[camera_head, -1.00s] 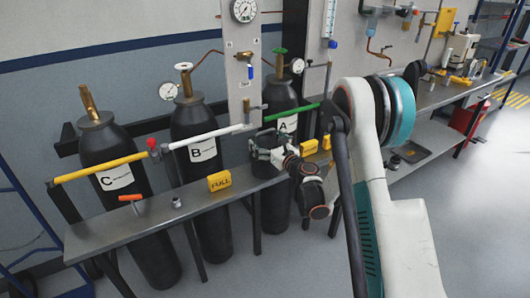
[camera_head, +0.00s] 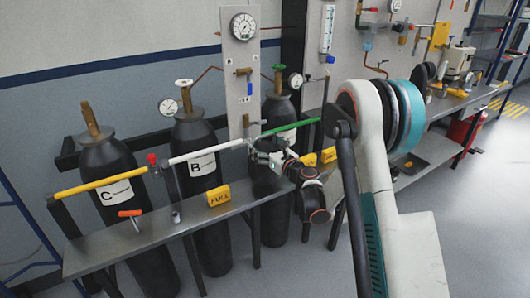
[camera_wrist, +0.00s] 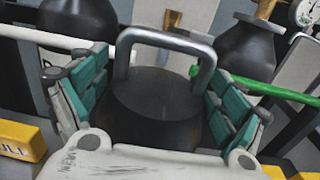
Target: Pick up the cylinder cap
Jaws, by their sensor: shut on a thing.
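My gripper (camera_head: 266,156) is over the bench, in front of cylinder A. In the wrist view, its teal-padded fingers (camera_wrist: 155,100) stand on both sides of a dark rounded cap (camera_wrist: 155,108) and are shut on it. The cap has a grey arched handle (camera_wrist: 165,40) that rises across the top of it.
The grey bench (camera_head: 105,245) carries yellow FULL blocks (camera_head: 217,192), an orange-handled tool (camera_head: 131,214) and a small metal fitting (camera_head: 176,214). Black cylinders C (camera_head: 112,170) and B (camera_head: 196,140) stand behind it. A yellow, white and green rail (camera_head: 285,126) runs close by.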

